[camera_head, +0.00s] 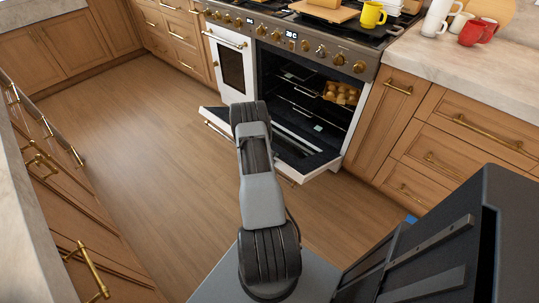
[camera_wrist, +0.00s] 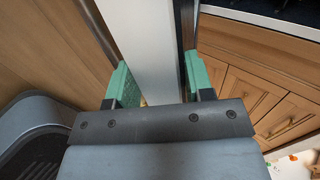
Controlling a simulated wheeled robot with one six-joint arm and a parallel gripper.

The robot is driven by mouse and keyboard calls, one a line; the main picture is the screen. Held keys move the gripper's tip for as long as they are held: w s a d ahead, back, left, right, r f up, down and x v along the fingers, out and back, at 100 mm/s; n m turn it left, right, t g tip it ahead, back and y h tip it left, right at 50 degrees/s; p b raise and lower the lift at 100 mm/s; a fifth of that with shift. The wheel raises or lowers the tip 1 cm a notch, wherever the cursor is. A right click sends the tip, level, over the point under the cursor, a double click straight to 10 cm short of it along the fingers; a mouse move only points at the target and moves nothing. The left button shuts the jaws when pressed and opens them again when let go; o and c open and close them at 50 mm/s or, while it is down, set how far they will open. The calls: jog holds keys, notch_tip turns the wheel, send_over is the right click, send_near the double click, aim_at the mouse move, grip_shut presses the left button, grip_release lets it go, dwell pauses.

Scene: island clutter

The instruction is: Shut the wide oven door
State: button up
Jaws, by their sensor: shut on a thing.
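The wide oven door (camera_head: 302,158) hangs open and low in front of the oven cavity (camera_head: 300,98), white-edged with a dark inner face.
A tray of golden pieces (camera_head: 341,93) sits inside the oven. A narrower white oven door (camera_head: 231,68) to the left is closed. The floor (camera_head: 130,130) at left is clear.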

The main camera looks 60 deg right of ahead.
jog(key=shift+y, duration=0.6)
jog(key=shift+s+d+r+p, duration=0.1)
jog(key=shift+d+r+p, duration=0.5)
jog(key=shift+r+p, duration=0.25)
jog(key=shift+s+d+r+p, duration=0.1)
jog(key=shift+d+r+p, duration=0.45)
jog(key=shift+r+p, duration=0.25)
jog(key=shift+d+r+p, duration=0.6)
jog(key=shift+r+p, duration=0.15)
jog(key=shift+r, duration=0.1)
jog(key=shift+d+r+p, duration=0.35)
jog(key=shift+r+p, duration=0.25)
jog(key=shift+p, duration=0.25)
jog(key=shift+y, duration=0.6)
jog(key=shift+s+d+r+p, duration=0.15)
jog(key=shift+d+r+p, duration=0.7)
jog(key=shift+p, duration=0.45)
jog(key=shift+s+d+r+p, duration=0.1)
jog(key=shift+d+r+p, duration=0.7)
jog(key=shift+p, duration=0.5)
jog(key=o, duration=1)
jog(key=shift+a, duration=0.1)
